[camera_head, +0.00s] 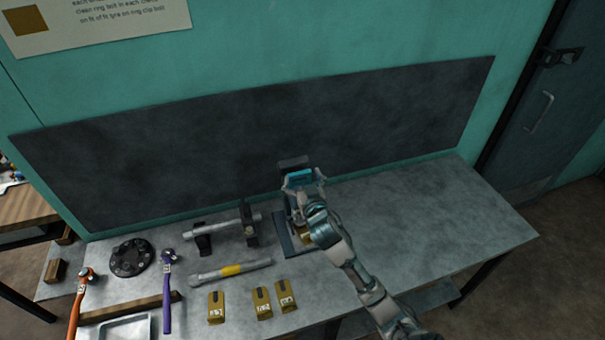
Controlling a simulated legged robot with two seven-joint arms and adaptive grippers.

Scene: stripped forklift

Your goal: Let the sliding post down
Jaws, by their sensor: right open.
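A dark upright post stands on the workbench, its dark block-like top (293,163) showing just beyond my right gripper (303,181). Its flat dark base plate (288,240) lies on the bench below, with a brass-coloured part (306,238) on it. My right gripper comes in from the lower right, is open, and is in front of the upper part of the post. A blue patch shows between the fingers. The gripper and wrist hide much of the post, and I cannot tell whether they touch it. My left gripper is not in view.
Left of the post, a grey bar (222,228) rests on dark supports, with a yellow-banded rod (231,270) nearer. A black disc (130,258) and purple-handled tool (168,290) are farther left. The bench's right side (440,215) is clear.

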